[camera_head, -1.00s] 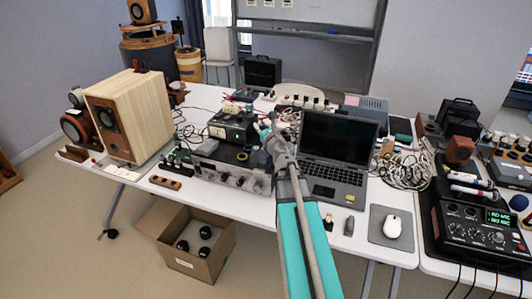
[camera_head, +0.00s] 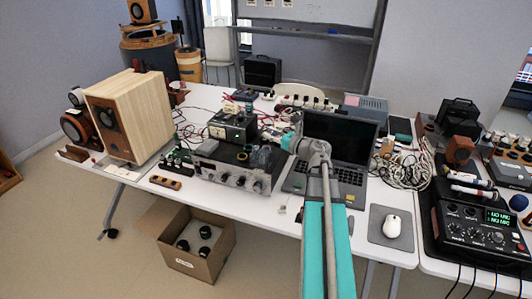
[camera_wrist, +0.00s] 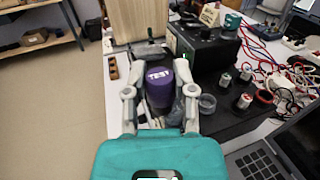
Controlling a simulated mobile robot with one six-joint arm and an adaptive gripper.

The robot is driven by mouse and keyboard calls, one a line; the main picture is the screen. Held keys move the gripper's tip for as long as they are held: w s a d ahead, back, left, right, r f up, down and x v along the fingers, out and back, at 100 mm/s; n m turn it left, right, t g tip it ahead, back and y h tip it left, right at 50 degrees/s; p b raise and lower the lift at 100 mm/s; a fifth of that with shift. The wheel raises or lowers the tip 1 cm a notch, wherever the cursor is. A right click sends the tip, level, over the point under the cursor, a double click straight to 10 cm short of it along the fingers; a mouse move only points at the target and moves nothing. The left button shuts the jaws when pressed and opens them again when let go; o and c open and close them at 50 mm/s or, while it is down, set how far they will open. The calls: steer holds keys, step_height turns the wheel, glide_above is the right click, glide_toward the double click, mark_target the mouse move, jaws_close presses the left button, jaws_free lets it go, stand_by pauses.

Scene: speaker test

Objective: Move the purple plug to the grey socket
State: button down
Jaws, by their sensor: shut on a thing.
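The purple plug (camera_wrist: 159,88), marked TEST, is between the fingers of my gripper (camera_wrist: 159,97) in the wrist view. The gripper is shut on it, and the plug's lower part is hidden. A grey ring-like cup (camera_wrist: 207,103) lies just right of the right finger in the wrist view. I cannot tell which thing is the grey socket.
The amplifier (camera_head: 233,178) with front knobs stands left of my arm, the open laptop (camera_head: 338,139) right of it. A wooden speaker (camera_head: 133,113) stands at the left. Loose wires (camera_wrist: 279,93) lie at the right in the wrist view. The table's front strip is mostly bare.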

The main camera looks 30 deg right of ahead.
stand_by(0.3)
steer(key=w+d+f+b, duration=0.1)
steer(key=w+f+b, duration=0.1)
steer(key=w, duration=0.1)
steer(key=w+d+f+b, duration=0.2)
steer(key=w+f+b, duration=0.1)
steer(key=w, duration=0.1)
steer(key=w+d+f+b, duration=0.2)
steer(key=w, duration=0.2)
steer(key=shift+f+b, duration=0.4)
steer(key=shift+w+d+f+b, duration=0.2)
steer(key=shift+w+f+b, duration=0.35)
steer(key=shift+f+b, duration=0.05)
steer(key=shift+w+d+f+b, duration=0.2)
steer(key=shift+w+f+b, duration=0.25)
steer(key=shift+f+b, duration=0.25)
steer(key=shift+s+f+b, duration=0.1)
steer(key=shift+f+b, duration=1.25)
steer(key=shift+f+b, duration=0.3)
